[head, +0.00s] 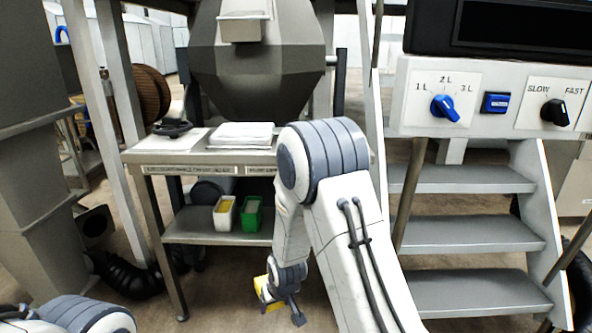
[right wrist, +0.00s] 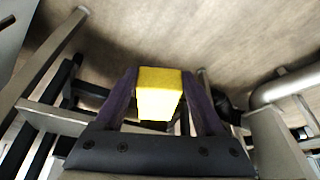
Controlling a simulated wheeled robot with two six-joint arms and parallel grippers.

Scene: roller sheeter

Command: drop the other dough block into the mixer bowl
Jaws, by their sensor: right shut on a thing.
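My right gripper (head: 272,296) hangs low in front of the steel table in the head view, with its arm reaching down from the middle. It is shut on a yellow block (right wrist: 158,90), which sits between the two dark fingers in the right wrist view. The block also shows as a yellow patch beside the gripper in the head view (head: 262,290). A large faceted steel vessel (head: 258,75) stands above the table at the back; I cannot tell whether it is the mixer bowl. Of my left arm only a link shows at the bottom left; its gripper is out of view.
A steel table (head: 190,157) carries a white stack (head: 240,134) and a dark tool. Its lower shelf (head: 190,230) holds a white bin (head: 224,222) and a green bin (head: 250,222). Metal steps (head: 470,235) and a control panel (head: 480,95) stand at right.

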